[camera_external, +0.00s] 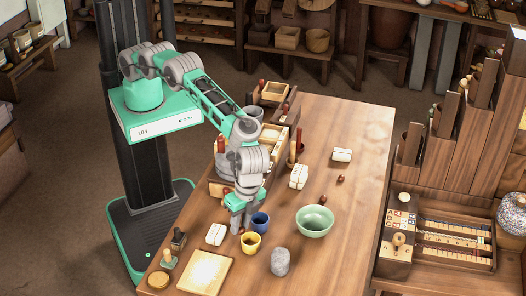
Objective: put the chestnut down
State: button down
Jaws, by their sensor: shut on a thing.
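My gripper (237,226) points down over the front left part of the wooden table, just left of the blue cup (260,222). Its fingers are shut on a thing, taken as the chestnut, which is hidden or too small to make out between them. Two small reddish-brown pieces (326,198) lie on the table behind the green bowl (314,221); I cannot tell if they are chestnuts.
A yellow cup (250,243) and a grey stone-like cylinder (280,262) stand close in front. A pale square board (206,272) and a white wrapped block (215,234) lie to the left. The table's right side (350,240) is clear. A wooden box (225,185) stands behind.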

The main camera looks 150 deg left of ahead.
jog(key=w+a+r+n+t+p, duration=0.1)
jog(key=w+a+r+n, duration=0.1)
jog(key=a, duration=0.5)
jog(key=w+a+r+n+t+p, duration=0.1)
jog(key=w+a+r+n, duration=0.15)
jog(key=a, duration=0.45)
jog(key=n+t+y+b, duration=0.1)
jog(key=n+y+b, duration=0.1)
jog(key=b, duration=0.8)
send_over(312, 228)
notch_tip(312, 228, down, 9)
jog(key=shift+a+r, duration=0.1)
jog(key=shift+r, duration=0.1)
jog(key=c, duration=1.1)
grip_release()
jog(key=shift+r, duration=0.15)
